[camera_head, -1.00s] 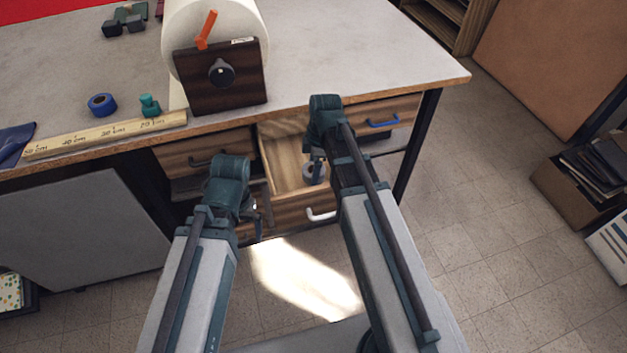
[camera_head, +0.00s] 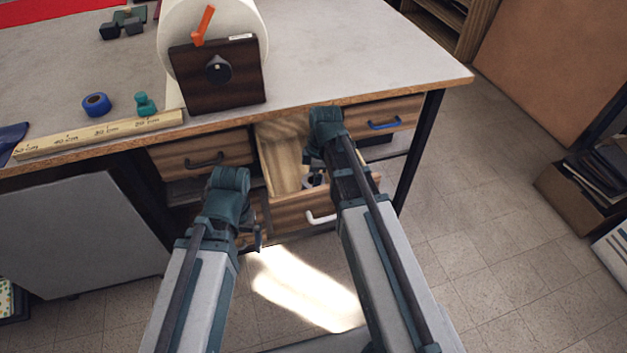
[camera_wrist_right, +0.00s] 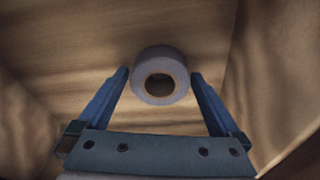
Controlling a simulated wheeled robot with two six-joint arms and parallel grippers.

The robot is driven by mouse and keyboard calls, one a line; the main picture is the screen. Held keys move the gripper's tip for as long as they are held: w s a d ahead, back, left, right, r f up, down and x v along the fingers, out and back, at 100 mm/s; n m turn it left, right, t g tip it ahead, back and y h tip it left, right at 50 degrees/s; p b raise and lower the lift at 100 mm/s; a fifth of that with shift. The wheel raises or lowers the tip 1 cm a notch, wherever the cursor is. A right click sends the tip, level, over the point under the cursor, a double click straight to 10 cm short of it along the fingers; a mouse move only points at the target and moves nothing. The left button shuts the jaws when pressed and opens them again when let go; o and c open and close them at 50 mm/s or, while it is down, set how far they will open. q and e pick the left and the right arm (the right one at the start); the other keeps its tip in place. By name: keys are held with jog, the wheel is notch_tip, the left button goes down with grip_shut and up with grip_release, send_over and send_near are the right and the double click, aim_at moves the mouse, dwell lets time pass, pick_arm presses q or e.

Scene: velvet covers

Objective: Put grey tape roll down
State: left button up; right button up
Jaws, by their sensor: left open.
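The grey tape roll (camera_wrist_right: 160,76) shows in the right wrist view with its round hole facing the camera. Whether the roll touches the drawer floor I cannot tell. My left gripper (camera_head: 257,236) is open and empty, in front of the drawers, left of the open one's white handle (camera_head: 321,218).
The workbench (camera_head: 360,65) above carries a paper roll holder (camera_head: 217,75), a blue tape roll (camera_head: 96,104), a teal object (camera_head: 145,104) and a wooden ruler (camera_head: 100,134). Closed drawers with a black handle (camera_head: 204,160) and a blue handle (camera_head: 384,124) flank the open one.

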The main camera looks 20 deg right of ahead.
jog(key=shift+r, duration=0.15)
notch_tip(320, 180, up, 12)
jog(key=d+p, duration=0.1)
jog(key=p, duration=1.1)
jog(key=shift+s+d, duration=0.15)
jog(key=shift+d, duration=0.05)
jog(key=shift+f, duration=0.25)
jog(key=f+b, duration=0.3)
jog(key=b, duration=0.1)
jog(key=a+f+b, duration=0.1)
jog(key=f+b, duration=0.6)
jog(key=f, duration=0.1)
jog(key=shift+a+f+b, duration=0.2)
jog(key=shift+f+b, duration=0.05)
jog(key=shift+b, duration=0.15)
jog(key=shift+r, duration=0.15)
notch_tip(320, 180, up, 12)
jog(key=d+p, duration=0.1)
jog(key=p, duration=1.1)
jog(key=f+b, duration=0.8)
jog(key=a+f+b, duration=0.1)
jog(key=f+b, duration=0.3)
jog(key=f, duration=0.1)
jog(key=shift+f+b, duration=0.1)
jog(key=shift+b, duration=0.3)
notch_tip(320, 180, up, 11)
jog(key=p, duration=1.1)
jog(key=shift+w, duration=0.2)
